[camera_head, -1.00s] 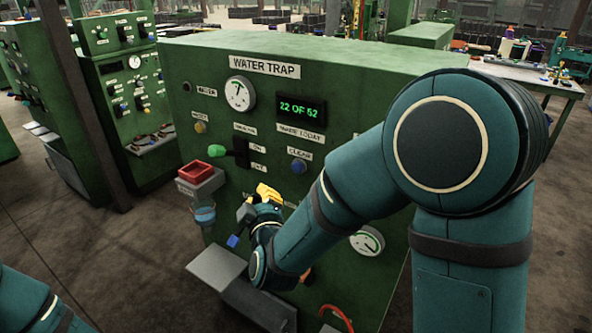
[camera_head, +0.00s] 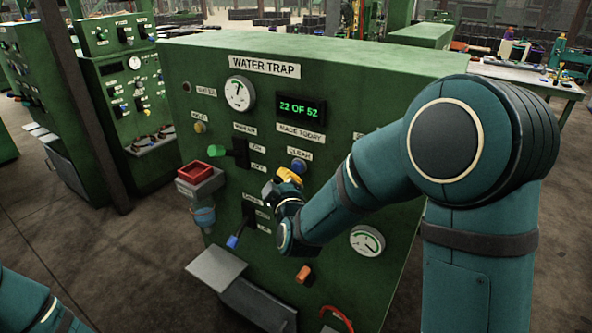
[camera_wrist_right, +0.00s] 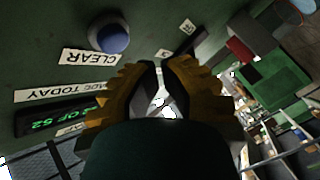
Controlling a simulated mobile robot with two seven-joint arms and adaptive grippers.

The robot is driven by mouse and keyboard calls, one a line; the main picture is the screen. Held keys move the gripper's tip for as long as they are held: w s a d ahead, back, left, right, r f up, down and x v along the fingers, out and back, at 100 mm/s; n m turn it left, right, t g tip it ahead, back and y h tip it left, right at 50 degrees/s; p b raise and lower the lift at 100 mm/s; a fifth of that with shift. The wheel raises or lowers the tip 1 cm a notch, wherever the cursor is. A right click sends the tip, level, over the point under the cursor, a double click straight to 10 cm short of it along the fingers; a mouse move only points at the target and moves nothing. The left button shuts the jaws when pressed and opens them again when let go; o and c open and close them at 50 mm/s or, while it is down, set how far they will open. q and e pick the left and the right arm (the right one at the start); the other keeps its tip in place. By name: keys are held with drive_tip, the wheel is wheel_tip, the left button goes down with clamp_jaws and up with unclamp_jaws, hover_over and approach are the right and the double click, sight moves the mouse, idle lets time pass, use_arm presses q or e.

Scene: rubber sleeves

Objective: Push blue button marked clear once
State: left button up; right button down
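The blue button (camera_head: 299,166) sits on the green panel just under the white CLEAR label (camera_head: 299,154). In the right wrist view the round blue button (camera_wrist_right: 110,39) is beside the CLEAR label (camera_wrist_right: 90,62), left of and beyond my fingertips. My right gripper (camera_head: 290,174) has yellow fingers and is just below the button in the head view. In the right wrist view the right gripper (camera_wrist_right: 161,64) holds nothing, with a narrow gap between its tips. They appear apart from the button. Only part of my left arm shows at the lower left; its gripper is out of view.
The WATER TRAP cabinet (camera_head: 420,65) carries a display (camera_head: 301,108) reading 22 OF 52. Nearby are a black switch (camera_head: 240,152), a red-topped box (camera_head: 196,173), a yellow button (camera_head: 200,128) and an orange handle (camera_head: 304,274). A grey shelf (camera_head: 216,267) juts out below.

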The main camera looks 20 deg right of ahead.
drive_tip(key=shift+w+d, duration=0.4)
drive_tip(key=shift+d, duration=0.1)
drive_tip(key=shift+d, duration=0.1)
idle(1.1)
drive_tip(key=shift+w+d, duration=0.25)
drive_tip(key=shift+w+d+b, duration=0.2)
drive_tip(key=shift+d+b, duration=0.05)
drive_tip(key=shift+b, duration=0.05)
idle(0.7)
drive_tip(key=shift+s+a, duration=0.1)
drive_tip(key=shift+a, duration=0.05)
drive_tip(key=shift+s+a, duration=0.4)
drive_tip(key=shift+a, duration=0.05)
idle(0.4)
drive_tip(key=shift+s+a, duration=0.8)
drive_tip(key=shift+a, duration=0.2)
drive_tip(key=shift+s+a, duration=0.75)
drive_tip(key=shift+a, duration=0.25)
